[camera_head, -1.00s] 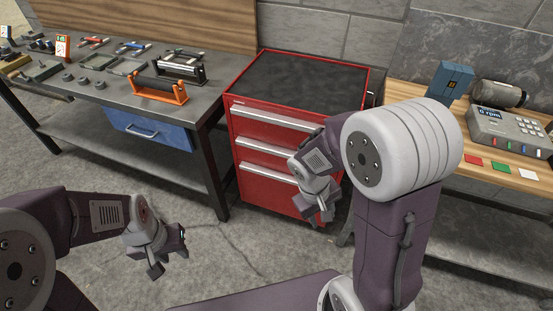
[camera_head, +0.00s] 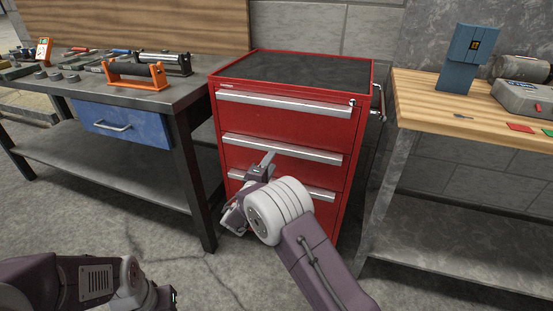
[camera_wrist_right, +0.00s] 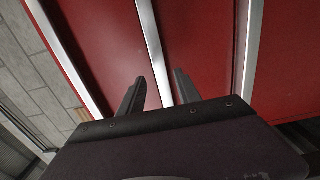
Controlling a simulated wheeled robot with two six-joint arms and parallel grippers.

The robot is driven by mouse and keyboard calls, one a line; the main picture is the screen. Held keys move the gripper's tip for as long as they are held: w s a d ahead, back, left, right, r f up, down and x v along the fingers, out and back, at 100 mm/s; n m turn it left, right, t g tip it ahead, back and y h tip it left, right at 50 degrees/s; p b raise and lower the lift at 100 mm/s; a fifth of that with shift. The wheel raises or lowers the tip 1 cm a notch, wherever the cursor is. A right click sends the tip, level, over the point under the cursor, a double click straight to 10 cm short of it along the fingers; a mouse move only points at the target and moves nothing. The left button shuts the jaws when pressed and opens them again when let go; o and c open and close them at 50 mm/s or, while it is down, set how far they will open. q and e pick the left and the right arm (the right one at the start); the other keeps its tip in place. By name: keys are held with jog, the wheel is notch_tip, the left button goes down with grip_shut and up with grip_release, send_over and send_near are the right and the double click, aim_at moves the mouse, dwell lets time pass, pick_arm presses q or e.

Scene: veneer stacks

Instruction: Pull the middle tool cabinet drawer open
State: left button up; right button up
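The red tool cabinet (camera_head: 230,125) stands ahead with a dark top and long silver handles across its drawers. The middle drawer's handle (camera_head: 310,153) is the second bar down, and its front looks flush with the others. My right gripper (camera_head: 268,160) is in front of the cabinet at that handle's height. In the right wrist view, its two fingers (camera_wrist_right: 160,92) are apart, with a silver handle bar (camera_wrist_right: 152,45) running between them; no grip on it shows. My left gripper (camera_head: 166,296) is at the lower left, partly cut off, far from the cabinet.
A metal workbench (camera_head: 190,100) with a blue drawer (camera_head: 125,125) stands close on the left. A wood-topped bench (camera_head: 430,105) stands on the right with a blue box (camera_head: 466,58). My right forearm covers part of the lower drawers. Concrete floor lies open in front.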

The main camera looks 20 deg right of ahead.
aim_at(278, 152)
jog(key=b+x, duration=0.1)
jog(key=x, duration=0.4)
jog(key=shift+f, duration=0.15)
jog(key=shift+w+d, duration=0.35)
jog(key=shift+w, duration=0.1)
grip_shut()
jog(key=shift+s+f, duration=0.1)
dwell(0.6)
